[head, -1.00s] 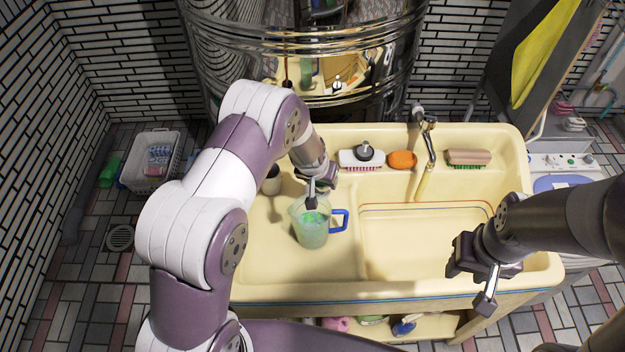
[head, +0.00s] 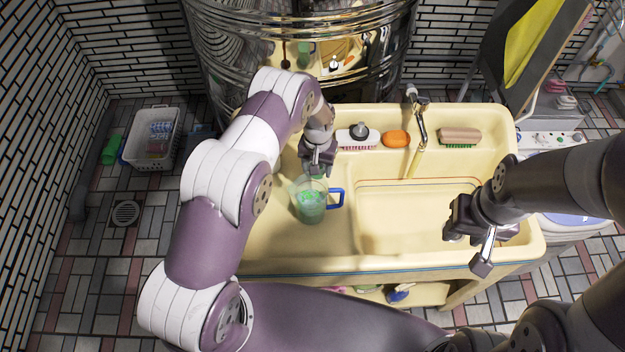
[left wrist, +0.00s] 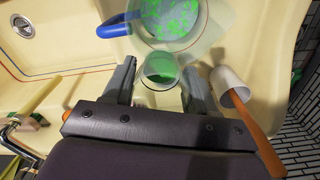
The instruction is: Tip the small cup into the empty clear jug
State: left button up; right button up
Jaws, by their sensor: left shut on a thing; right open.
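The clear jug (head: 309,208) with a blue handle (head: 336,197) stands on the left part of the cream sink unit. It holds pale liquid with bright green bits, which also show in the left wrist view (left wrist: 168,18). My left gripper (head: 317,168) is just behind the jug. In the left wrist view its fingers (left wrist: 160,85) are shut on a small clear cup (left wrist: 161,70) with green inside. The cup overlaps the jug's near rim there; its exact tilt is hard to tell. My right gripper (head: 480,240) is open and empty over the sink's right side.
The basin (head: 405,215) is clear.

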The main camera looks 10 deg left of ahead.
pick_arm(q)
jog(key=shift+s+d+r+p, duration=0.2)
jog(key=shift+s+p, duration=0.1)
jog(key=shift+p, duration=0.75)
jog(key=shift+n, duration=0.3)
jog(key=n, duration=0.1)
jog(key=n+p, duration=0.1)
jog(key=n, duration=0.1)
jog(key=shift+s+d+f, duration=0.1)
jog(key=shift+s+d, duration=0.1)
jog(key=n+p, duration=0.1)
jog(key=n, duration=0.5)
jog(key=shift+d, duration=0.1)
jog(key=n, duration=0.4)
jog(key=shift+n+p, duration=0.4)
jog(key=n, duration=0.4)
jog(key=shift+w+d+f+n, duration=0.1)
jog(key=shift+w+n, duration=0.1)
jog(key=shift+n, duration=0.1)
jog(key=n, duration=0.4)
jog(key=shift+w, duration=0.1)
jog(key=n, duration=0.4)
